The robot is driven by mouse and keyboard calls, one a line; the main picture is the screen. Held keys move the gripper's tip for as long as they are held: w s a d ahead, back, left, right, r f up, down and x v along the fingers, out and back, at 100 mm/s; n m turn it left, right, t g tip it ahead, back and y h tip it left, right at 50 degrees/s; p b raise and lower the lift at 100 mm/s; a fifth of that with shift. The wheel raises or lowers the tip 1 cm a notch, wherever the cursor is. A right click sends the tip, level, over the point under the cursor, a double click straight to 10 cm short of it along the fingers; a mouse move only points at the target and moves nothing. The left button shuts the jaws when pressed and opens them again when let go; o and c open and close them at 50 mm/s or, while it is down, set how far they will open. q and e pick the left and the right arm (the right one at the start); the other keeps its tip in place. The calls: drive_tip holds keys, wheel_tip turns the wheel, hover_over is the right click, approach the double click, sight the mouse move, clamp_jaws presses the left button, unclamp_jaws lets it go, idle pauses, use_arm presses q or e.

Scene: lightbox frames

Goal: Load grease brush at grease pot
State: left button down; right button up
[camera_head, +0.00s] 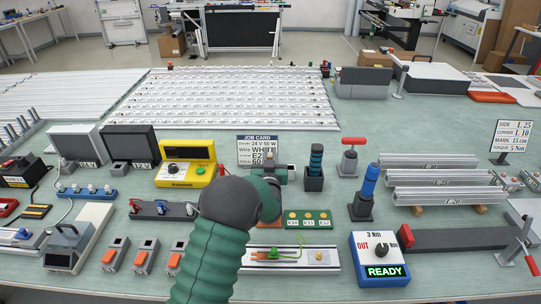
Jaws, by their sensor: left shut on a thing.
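My left arm comes up from the bottom centre in a green ribbed sleeve. Its gripper (272,174) is over the middle of the bench, in front of the job card, and points away from me. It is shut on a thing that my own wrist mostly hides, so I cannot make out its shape. I cannot pick out the grease brush or the grease pot with certainty; the wrist covers part of the bench there. My right gripper is not in view.
A dark holder with a blue-banded tool (315,168) stands just right of the gripper. A yellow meter (187,164) is to the left. A green board with yellow discs (308,219) and a rail with wires (290,258) lie near the forearm. A READY box (379,259) is right.

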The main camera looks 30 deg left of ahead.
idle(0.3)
use_arm(q)
wheel_tip(320, 180, up, 7)
drive_tip(key=p, duration=0.4)
idle(0.7)
